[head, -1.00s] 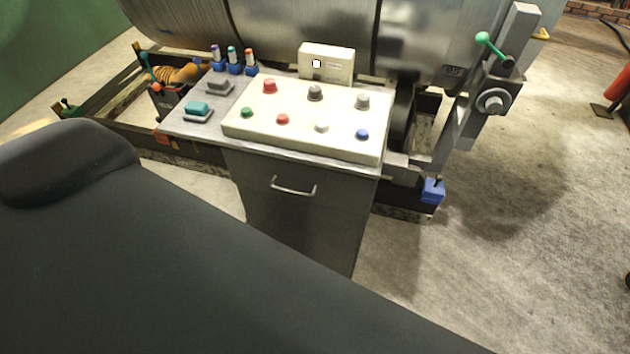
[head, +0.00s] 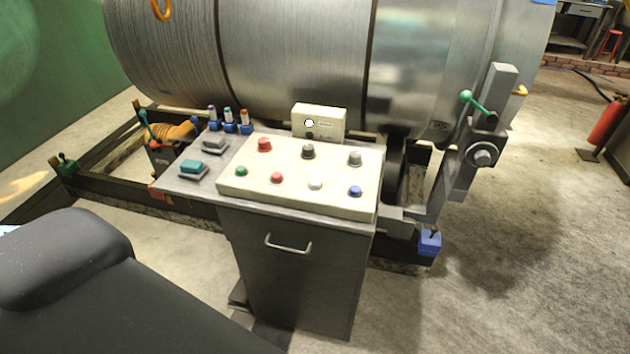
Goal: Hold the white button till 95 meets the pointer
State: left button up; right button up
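The white button (head: 315,184) sits in the front row of the cream control panel (head: 250,192), between a red button (head: 277,177) and a blue button (head: 355,191). Nothing touches it. A small cream box (head: 330,114) with a round white dial (head: 309,123) stands behind the panel. The dial's numbers and pointer are too small to read. Neither of my grippers shows. A dark part of my own body fills the lower left.
The panel lies on a grey cabinet (head: 300,285) with a handle. Several coloured markers (head: 229,120) stand at its back left. A large metal cylinder (head: 290,60) lies behind. A lever post (head: 480,150) stands at the right. Floor at the lower right (head: 500,300) is clear.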

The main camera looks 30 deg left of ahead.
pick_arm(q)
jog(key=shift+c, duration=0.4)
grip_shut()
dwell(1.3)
